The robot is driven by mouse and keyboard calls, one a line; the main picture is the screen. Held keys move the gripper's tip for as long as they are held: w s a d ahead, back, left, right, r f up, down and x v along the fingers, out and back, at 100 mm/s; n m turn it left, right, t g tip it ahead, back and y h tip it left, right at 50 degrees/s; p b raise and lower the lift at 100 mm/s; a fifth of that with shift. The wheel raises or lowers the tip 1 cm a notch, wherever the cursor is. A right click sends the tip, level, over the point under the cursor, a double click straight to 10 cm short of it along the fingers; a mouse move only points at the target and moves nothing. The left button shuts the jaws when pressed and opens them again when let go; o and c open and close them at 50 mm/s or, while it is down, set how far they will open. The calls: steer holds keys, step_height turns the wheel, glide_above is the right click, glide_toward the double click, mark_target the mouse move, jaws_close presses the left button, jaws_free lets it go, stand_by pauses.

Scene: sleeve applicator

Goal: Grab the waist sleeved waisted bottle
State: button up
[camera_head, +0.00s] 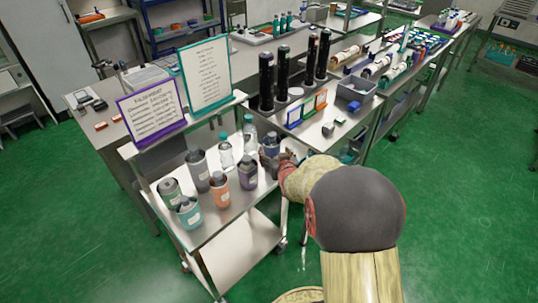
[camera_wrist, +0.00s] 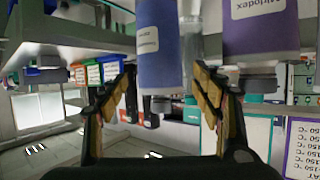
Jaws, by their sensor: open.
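My gripper (camera_wrist: 164,88) is open, its two fingers spread to the left and right in the wrist view. A blue bottle (camera_wrist: 160,45) with a pale label appears upside down between the fingertips, with clear gaps on both sides. In the head view this blue bottle (camera_head: 271,146) stands at the right end of the trolley shelf, just left of my gripper (camera_head: 284,157), which is partly hidden by my arm. A purple bottle (camera_wrist: 260,30) is beside it in the wrist view. I cannot tell which bottle has a waist sleeve.
The trolley shelf (camera_head: 215,228) also holds a purple-grey bottle (camera_head: 247,174), an orange bottle (camera_head: 219,190), a teal bottle (camera_head: 188,214), a tall grey bottle (camera_head: 198,170) and clear bottles (camera_head: 225,153). Two sign boards (camera_head: 205,75) stand behind. Open green floor lies to the right.

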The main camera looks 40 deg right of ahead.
mark_target(273, 149)
steer(key=b+x, duration=0.2)
steer(key=x, duration=0.4)
steer(key=shift+w+d+f, duration=0.1)
steer(key=shift+c, duration=0.9)
steer(key=c, duration=1.4)
